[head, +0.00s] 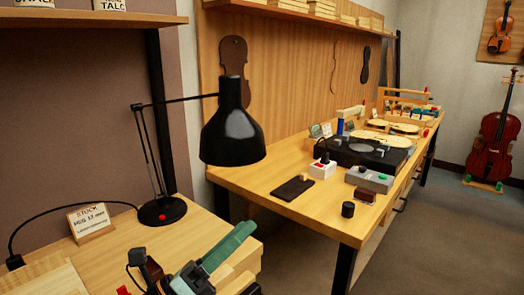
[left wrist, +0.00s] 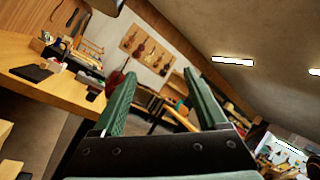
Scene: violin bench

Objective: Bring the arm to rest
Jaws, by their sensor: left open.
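My left gripper (head: 222,252) shows at the bottom of the head view, its green fingers over the front of the near bench. In the left wrist view the two green fingers (left wrist: 159,76) stand apart with nothing between them, so it is open and empty. The fingers point up and out into the room, clear of any object. My right gripper does not show in either view.
A black desk lamp (head: 233,135) stands on the near bench beside a stock sign (head: 90,221). The far workbench (head: 330,215) holds a dark mat (head: 292,188), a white switch box (head: 322,168) and a black cylinder (head: 348,209). Open floor lies right of it.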

